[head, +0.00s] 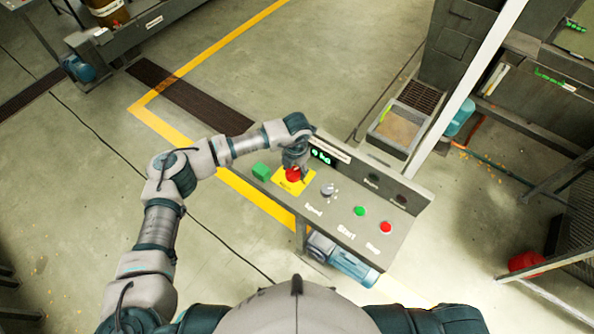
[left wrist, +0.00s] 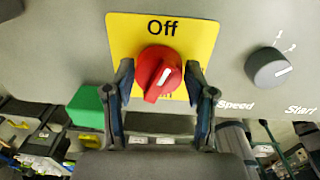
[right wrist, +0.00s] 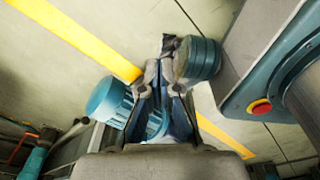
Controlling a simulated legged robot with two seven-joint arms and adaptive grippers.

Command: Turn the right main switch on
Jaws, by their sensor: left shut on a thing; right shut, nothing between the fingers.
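The main switch is a red rotary knob (left wrist: 158,75) on a yellow plate (left wrist: 120,30) marked "Off" at its top; the word below is mostly hidden. In the head view the red knob (head: 292,174) sits at the left of the grey control panel (head: 335,212). My right gripper (right wrist: 165,82) is shut and empty, away from the panel's face.
The panel also has a green block (head: 261,171), a grey speed dial (head: 328,189), a green start button (head: 360,211) and a red stop button (head: 386,227). A blue motor (head: 340,258) is below the panel. Open floor lies left of the panel.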

